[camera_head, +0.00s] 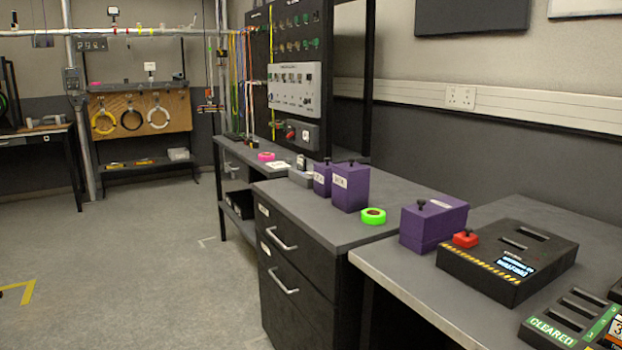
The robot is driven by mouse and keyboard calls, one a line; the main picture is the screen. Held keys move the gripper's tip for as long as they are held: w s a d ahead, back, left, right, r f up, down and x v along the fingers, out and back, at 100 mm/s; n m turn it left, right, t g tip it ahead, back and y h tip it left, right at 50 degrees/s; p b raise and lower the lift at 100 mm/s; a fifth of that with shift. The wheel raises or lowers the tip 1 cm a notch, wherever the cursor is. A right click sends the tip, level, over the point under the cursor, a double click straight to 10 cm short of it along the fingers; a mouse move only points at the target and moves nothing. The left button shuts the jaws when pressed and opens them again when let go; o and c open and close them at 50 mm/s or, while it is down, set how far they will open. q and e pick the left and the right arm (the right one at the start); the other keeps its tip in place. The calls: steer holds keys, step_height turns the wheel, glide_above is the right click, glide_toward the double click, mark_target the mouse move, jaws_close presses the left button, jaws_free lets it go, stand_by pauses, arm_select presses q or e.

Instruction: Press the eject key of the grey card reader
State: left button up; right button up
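A small light-grey device (300,177) sits on the bench beside the purple boxes. A small upright piece stands at its back. It may be the grey card reader, but it is too small and partly hidden for me to make out any key. A larger dark box (540,262) lies on the near right table. Neither of my grippers is in view.
Purple boxes (351,188) with black knobs and a green tape roll (373,216) stand on the drawer cabinet. Another purple box (433,226) is beside the dark box. The floor (160,270) at left is largely clear.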

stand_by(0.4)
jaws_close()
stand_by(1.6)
